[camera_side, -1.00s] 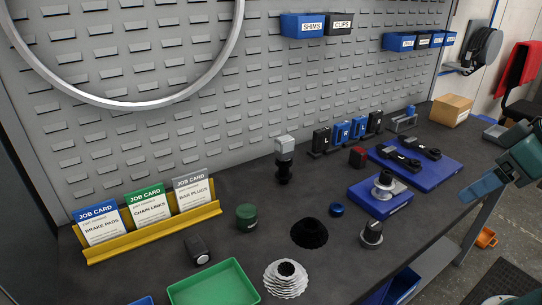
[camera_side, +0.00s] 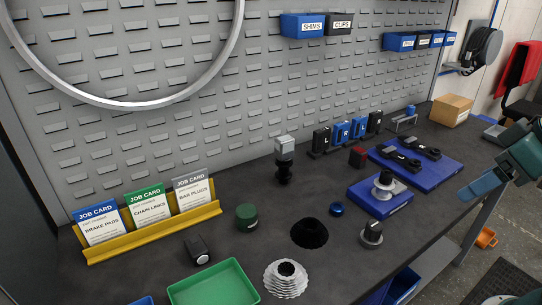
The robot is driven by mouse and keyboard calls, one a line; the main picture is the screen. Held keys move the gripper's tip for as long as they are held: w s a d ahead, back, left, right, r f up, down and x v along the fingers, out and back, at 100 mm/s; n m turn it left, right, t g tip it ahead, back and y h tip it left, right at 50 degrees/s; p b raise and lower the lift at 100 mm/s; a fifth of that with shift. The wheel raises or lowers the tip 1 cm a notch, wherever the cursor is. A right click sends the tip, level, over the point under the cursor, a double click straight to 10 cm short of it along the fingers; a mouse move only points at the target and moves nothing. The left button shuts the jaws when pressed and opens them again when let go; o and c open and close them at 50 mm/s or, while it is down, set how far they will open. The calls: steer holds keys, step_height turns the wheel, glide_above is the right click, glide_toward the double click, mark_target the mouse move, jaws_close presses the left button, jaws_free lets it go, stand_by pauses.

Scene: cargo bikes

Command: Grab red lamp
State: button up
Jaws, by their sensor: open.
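A small dark red block-shaped object (camera_side: 357,157), which looks like the red lamp, sits on the dark bench top right of the middle, left of the blue mat. My gripper (camera_side: 476,197) is at the right edge of the view, in the air by the front edge of the bench. It is open with nothing seen in it, well apart from the red lamp. Its far end runs out of view at the right.
Near the lamp are a row of upright letter-marked blocks (camera_side: 346,131), a blue mat (camera_side: 440,172) with black parts, and a blue block with a silver knob (camera_side: 381,200).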

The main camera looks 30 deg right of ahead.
steer(key=w+d+r+m+g, duration=0.25)
steer(key=w+r+m, duration=0.3)
steer(key=w, duration=0.65)
steer(key=m+g, duration=0.3)
steer(key=m, duration=1)
glide_above(360, 149)
step_height(360, 149, down, 17)
steer(key=shift+r+n, duration=0.2)
steer(key=shift+n, duration=0.05)
steer(key=shift+f, duration=0.15)
steer(key=shift+a+f, duration=0.1)
steer(key=shift+f, duration=4.05)
